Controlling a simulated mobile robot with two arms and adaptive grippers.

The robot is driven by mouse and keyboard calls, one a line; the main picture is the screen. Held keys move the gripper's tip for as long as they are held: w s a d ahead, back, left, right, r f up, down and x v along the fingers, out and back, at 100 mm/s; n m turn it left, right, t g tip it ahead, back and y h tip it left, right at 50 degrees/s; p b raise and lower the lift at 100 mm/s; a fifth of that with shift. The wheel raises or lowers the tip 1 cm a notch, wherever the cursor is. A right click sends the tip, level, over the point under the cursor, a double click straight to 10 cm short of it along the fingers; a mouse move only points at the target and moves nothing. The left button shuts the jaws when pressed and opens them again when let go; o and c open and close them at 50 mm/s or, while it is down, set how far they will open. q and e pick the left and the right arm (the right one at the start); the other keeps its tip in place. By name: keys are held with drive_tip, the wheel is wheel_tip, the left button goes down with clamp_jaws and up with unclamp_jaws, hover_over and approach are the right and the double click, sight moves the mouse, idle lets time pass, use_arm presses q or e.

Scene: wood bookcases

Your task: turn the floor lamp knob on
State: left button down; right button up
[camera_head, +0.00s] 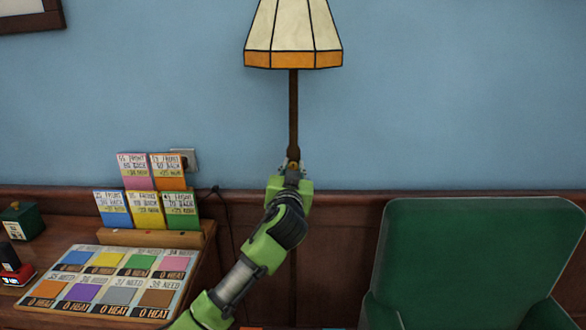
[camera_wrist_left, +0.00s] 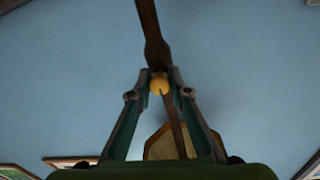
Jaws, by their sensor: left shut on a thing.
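The floor lamp has a cream shade with an orange band (camera_head: 293,38) and a thin dark pole (camera_head: 293,110). My left gripper (camera_head: 292,168) is at the pole, well below the shade. In the left wrist view a round yellow-orange knob (camera_wrist_left: 159,84) sits on the pole, between the fingertips of my left gripper (camera_wrist_left: 159,90). The fingers are shut on the knob, one on each side. In the head view the knob is mostly hidden by the gripper. My right gripper is not in view.
A green armchair (camera_head: 470,265) stands at the right. A wooden desk at the left holds a board of coloured squares (camera_head: 105,282) and several upright cards (camera_head: 145,208). A wall outlet (camera_head: 190,160) is behind the cards. The blue wall lies behind the lamp.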

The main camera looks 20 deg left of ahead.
use_arm(q)
drive_tip(key=shift+r+m+p, duration=0.15)
drive_tip(key=shift+m+p, duration=1.15)
drive_tip(key=shift+m, duration=0.3)
drive_tip(key=m+p, duration=0.4)
drive_tip(key=m, duration=0.1)
drive_tip(key=m+p, duration=0.3)
drive_tip(key=m, duration=0.2)
drive_tip(key=shift+d+m+p, duration=0.1)
drive_tip(key=shift+m+p, duration=0.2)
drive_tip(key=shift+p, duration=0.05)
drive_tip(key=shift+f+m+g+p, duration=0.15)
drive_tip(key=shift+m+p, duration=0.45)
drive_tip(key=shift+m, duration=0.3)
drive_tip(key=shift+f+m+g+p, duration=0.15)
drive_tip(key=shift+m+p, duration=0.4)
drive_tip(key=shift+m, duration=0.35)
drive_tip(key=c, duration=1.9)
unclamp_jaws()
drive_tip(key=shift+r, duration=0.1)
